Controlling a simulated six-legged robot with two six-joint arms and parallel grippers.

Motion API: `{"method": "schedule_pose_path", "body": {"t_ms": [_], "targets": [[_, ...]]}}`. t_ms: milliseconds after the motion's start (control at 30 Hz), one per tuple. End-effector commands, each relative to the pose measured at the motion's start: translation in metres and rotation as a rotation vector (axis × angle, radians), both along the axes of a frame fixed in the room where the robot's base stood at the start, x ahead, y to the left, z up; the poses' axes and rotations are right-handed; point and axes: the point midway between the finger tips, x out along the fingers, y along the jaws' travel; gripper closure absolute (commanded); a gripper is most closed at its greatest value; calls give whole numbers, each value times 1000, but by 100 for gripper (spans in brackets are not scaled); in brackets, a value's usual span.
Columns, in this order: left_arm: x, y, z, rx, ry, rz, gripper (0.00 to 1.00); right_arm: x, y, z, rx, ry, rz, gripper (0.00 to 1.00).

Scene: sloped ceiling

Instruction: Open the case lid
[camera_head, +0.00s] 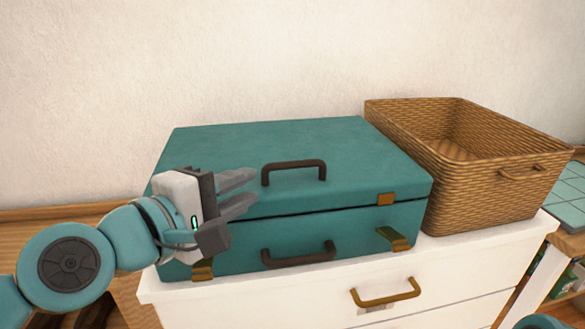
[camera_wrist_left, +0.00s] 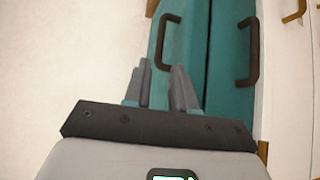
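The teal case (camera_head: 240,145) stands on the white drawer unit with its lid down, a thin dark seam showing between lid and base. A dark brown handle (camera_head: 293,170) is on the lid, and another (camera_head: 298,257) is on the front. The right brass latch (camera_head: 393,238) and left latch (camera_head: 202,270) hang folded down from the base. My left gripper (camera_head: 256,190) is open and empty at the lid's front left, its fingers pointing toward the lid handle. In the left wrist view the fingertips (camera_wrist_left: 160,68) are just short of that handle (camera_wrist_left: 166,45), apart from it. My right gripper is not in view.
A woven wicker basket (camera_head: 470,150), empty, stands close against the case's right side. The white drawer unit (camera_head: 440,270) has a brass drawer handle (camera_head: 385,293). The wall (camera_head: 250,60) is behind. The space above the lid is clear.

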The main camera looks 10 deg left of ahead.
Motion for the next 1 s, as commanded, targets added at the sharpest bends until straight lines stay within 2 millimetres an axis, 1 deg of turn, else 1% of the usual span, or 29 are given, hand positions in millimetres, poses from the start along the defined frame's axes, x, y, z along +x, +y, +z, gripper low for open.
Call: {"method": "schedule_pose_path", "body": {"t_ms": [33,300,400,500,700,900,933,967,1000], "targets": [[11,-7,-7,3,4,-3,75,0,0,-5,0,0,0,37],[67,-36,-14,2,3,-3,75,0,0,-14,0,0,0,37],[83,-45,-16,2,1,-1,75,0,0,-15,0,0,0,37],[95,-51,-17,1,2,-1,75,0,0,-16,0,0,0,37],[106,-57,-18,-1,1,-1,75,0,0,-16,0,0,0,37],[106,-57,-17,0,1,-1,75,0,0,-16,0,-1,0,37],[106,-57,-18,0,1,-1,78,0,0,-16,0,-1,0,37],[106,-56,-18,0,1,-1,88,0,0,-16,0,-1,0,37],[106,-56,-18,0,1,-1,100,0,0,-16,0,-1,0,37]]}}
